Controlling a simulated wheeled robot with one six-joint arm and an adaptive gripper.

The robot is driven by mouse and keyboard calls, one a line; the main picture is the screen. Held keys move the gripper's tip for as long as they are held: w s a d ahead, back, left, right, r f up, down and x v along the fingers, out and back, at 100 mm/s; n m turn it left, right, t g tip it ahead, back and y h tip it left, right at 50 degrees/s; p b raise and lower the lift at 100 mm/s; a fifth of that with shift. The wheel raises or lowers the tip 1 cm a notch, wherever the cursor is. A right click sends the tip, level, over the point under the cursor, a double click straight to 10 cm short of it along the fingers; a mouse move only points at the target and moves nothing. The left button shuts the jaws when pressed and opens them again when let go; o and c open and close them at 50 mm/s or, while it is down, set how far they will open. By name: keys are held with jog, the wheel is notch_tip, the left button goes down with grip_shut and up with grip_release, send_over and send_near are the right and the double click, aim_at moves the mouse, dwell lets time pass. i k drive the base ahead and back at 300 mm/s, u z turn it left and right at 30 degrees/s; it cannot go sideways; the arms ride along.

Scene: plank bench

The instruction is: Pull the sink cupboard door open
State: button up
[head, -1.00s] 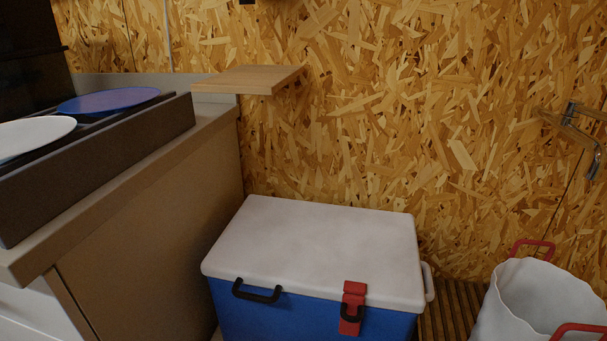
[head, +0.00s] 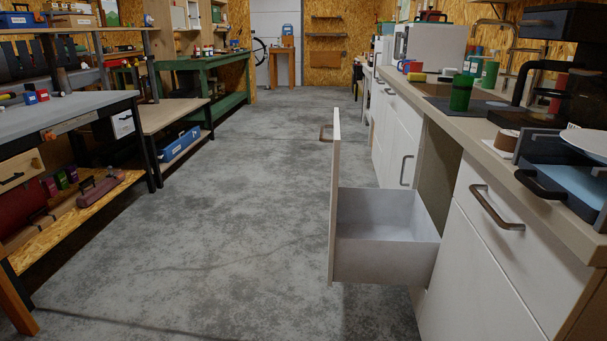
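White cabinet fronts run under the counter (head: 462,140) on the right in the head view. A closed white front with a long bar handle (head: 495,208) is nearest. Farther along is a closed white door (head: 394,148) with an upright handle (head: 405,170). I cannot tell for certain which front is the sink cupboard door. Between these fronts a deep drawer (head: 385,250) stands pulled out and looks empty. My gripper is not in view.
The open drawer juts into the aisle. The grey concrete floor (head: 215,230) is clear left of it. A workbench with shelves (head: 60,115) lines the left, with a green bench (head: 205,62) behind. Green cans (head: 461,92) and a black rack (head: 560,165) stand on the counter.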

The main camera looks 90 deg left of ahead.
aim_at(396, 183)
jog(key=u, duration=2.9)
jog(key=i, duration=1.95)
jog(key=z, duration=0.8)
